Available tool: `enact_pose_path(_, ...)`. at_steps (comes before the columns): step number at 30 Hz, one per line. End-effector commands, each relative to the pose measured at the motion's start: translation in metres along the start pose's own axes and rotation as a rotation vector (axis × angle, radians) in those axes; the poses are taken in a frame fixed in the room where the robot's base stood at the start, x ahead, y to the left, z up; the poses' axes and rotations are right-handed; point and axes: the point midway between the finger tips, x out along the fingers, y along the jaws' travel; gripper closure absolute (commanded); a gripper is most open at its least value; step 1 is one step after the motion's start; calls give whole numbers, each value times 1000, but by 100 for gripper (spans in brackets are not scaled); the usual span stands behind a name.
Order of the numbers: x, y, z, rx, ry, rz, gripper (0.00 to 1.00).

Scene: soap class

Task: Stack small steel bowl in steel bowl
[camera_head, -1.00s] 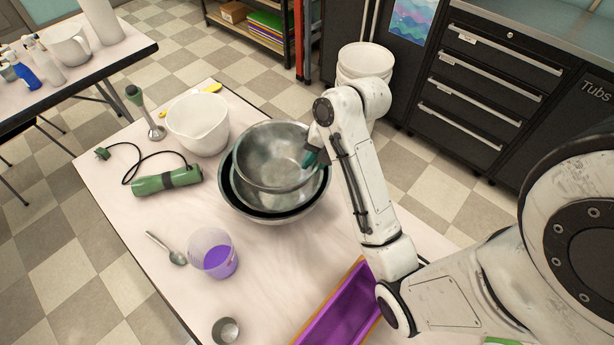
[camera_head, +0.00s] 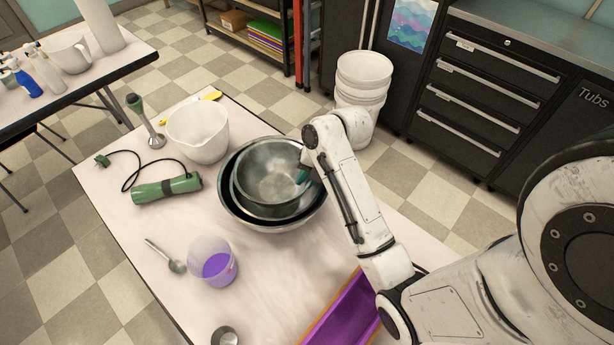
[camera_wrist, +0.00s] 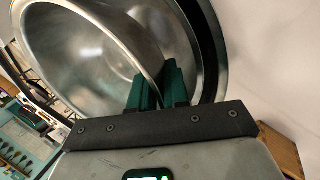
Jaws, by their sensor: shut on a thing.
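The small steel bowl (camera_head: 268,172) is in the head view, within the rim outline of the larger steel bowl (camera_head: 232,208), which stands on the table. My gripper (camera_head: 303,174) is shut on the small bowl's right rim. In the wrist view the green fingers (camera_wrist: 158,88) pinch the rim of the small bowl (camera_wrist: 85,60), and the larger bowl's wall (camera_wrist: 208,50) shows beyond it. The small bowl is roughly upright. Whether its base touches the larger bowl's inside is hidden.
A white mixing bowl (camera_head: 200,132) stands close behind to the left. A green hand blender body (camera_head: 167,189), a spoon (camera_head: 166,257), a cup of purple liquid (camera_head: 213,262) and a small metal cup (camera_head: 224,337) lie left and front. A purple tray (camera_head: 345,312) is at front right.

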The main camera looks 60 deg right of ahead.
Motion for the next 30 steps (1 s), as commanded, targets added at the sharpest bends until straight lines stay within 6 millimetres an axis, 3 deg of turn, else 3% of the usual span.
enact_pose_path(12, 8, -4, 0, 0, -1, 1, 100)
enact_pose_path(13, 9, -4, 0, 0, 0, 0, 84)
enact_pose_path(21, 9, -4, 0, 0, 0, 0, 59)
enact_pose_path(30, 7, -4, 0, 1, 0, -1, 59)
